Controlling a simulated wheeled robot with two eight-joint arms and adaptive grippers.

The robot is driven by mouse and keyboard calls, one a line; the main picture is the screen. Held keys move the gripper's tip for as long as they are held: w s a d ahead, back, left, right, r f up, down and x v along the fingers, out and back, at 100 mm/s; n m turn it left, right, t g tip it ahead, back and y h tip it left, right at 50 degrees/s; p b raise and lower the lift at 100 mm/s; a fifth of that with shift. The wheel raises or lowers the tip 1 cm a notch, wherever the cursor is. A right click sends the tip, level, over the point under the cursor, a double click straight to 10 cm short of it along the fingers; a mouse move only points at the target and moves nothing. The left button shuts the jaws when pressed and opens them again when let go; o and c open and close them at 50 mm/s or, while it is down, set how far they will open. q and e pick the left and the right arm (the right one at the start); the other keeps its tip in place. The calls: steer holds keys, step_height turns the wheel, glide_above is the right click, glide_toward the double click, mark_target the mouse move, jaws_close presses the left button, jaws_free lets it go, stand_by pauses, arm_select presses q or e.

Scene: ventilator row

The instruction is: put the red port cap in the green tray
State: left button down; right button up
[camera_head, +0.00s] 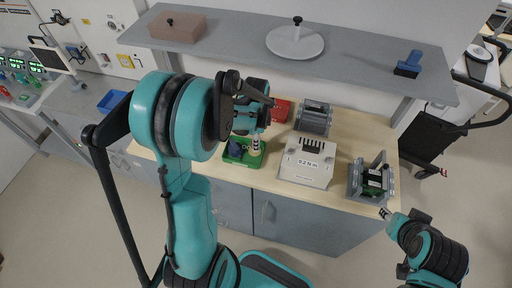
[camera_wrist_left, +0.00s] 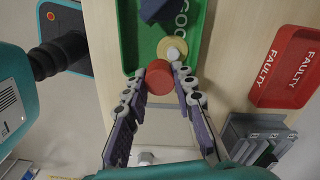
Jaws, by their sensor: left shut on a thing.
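The red port cap (camera_wrist_left: 160,77) is a short red cylinder held between the fingertips of my left gripper (camera_wrist_left: 162,84) in the left wrist view. It shows in front of the near edge of the green tray (camera_wrist_left: 199,35); I cannot tell its height above it. In the head view my left gripper (camera_head: 255,140) is at the green tray (camera_head: 230,160), and I cannot make out the cap there. The tray holds a dark blue piece (camera_wrist_left: 160,8) and a cream round piece (camera_wrist_left: 172,48). My right gripper (camera_head: 386,213) is by the bench's front right corner, its jaws too small to read.
A red tray marked FAULTY (camera_wrist_left: 286,68) lies right of the green tray in the wrist view. On the bench are a white box (camera_head: 306,163), a grey fixture (camera_head: 314,118) and another with a green board (camera_head: 373,180). A grey shelf (camera_head: 360,62) hangs above.

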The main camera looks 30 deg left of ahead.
arm_select(q)
step_height(320, 180, down, 3)
steer(key=shift+r+b, duration=0.1)
steer(key=shift+b, duration=0.3)
steer(key=shift+f, duration=0.25)
steer(key=shift+f+b, duration=0.3)
steer(key=shift+b, duration=0.05)
steer(key=c, duration=1.3)
jaws_free()
steer(key=shift+o, duration=0.2)
